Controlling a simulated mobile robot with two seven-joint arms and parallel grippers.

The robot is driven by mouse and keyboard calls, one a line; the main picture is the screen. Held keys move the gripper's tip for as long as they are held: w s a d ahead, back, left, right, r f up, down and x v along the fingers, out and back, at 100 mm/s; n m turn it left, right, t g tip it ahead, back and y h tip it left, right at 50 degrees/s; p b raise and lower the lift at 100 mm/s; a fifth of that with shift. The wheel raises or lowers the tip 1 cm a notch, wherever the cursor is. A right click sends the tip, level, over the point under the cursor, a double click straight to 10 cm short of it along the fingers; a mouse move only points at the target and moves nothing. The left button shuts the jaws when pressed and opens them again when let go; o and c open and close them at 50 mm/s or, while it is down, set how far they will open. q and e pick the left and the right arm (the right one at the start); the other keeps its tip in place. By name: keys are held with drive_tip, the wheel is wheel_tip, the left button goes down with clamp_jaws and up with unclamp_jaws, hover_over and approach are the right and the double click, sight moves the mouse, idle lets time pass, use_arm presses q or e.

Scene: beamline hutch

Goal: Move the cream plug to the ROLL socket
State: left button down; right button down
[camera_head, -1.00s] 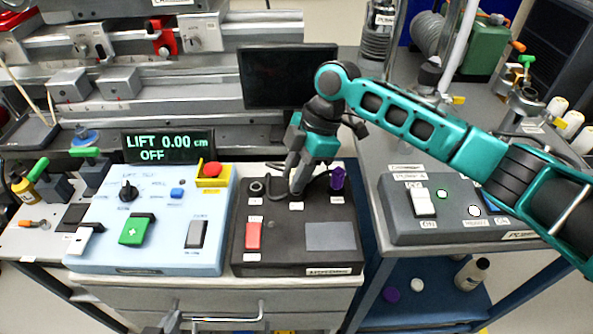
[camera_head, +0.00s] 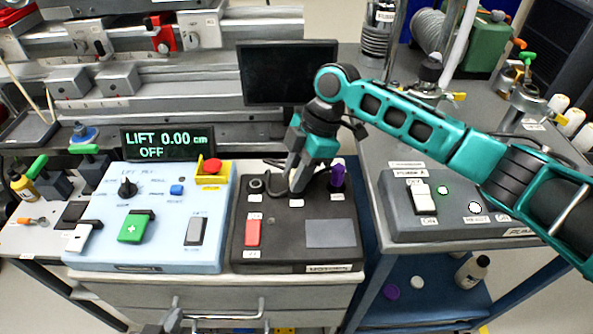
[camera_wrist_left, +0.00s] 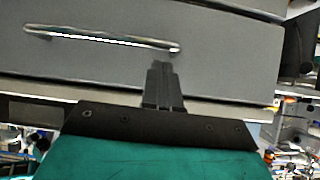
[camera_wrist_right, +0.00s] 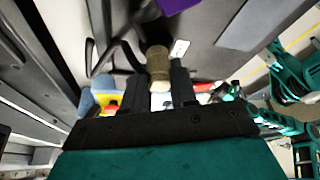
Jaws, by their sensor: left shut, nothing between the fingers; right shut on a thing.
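My right gripper (camera_head: 297,187) points down over the back middle of the black control box (camera_head: 285,262). In the right wrist view its fingers (camera_wrist_right: 170,88) are shut on a tan-cream cylinder, which looks like the cream plug (camera_wrist_right: 158,64). In the head view the gripper hides the plug, so I cannot tell whether it sits in a socket. An empty round socket (camera_head: 256,185) is at the box's back left. A purple plug (camera_head: 338,176) stands at its back right. The socket labels are too blurred to read. My left gripper (camera_wrist_left: 163,85) is shut and empty before a drawer front.
Dark cables curve around the plugs. A pale blue lift panel (camera_head: 150,250) with a red button (camera_head: 212,166) stands left of the box, and a grey switch box (camera_head: 450,225) stands right. A dark monitor (camera_head: 285,72) is behind. A drawer handle (camera_wrist_left: 100,38) is near my left gripper.

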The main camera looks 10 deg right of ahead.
drive_tip(key=c, duration=0.8)
unclamp_jaws()
drive_tip(key=shift+r, duration=0.1)
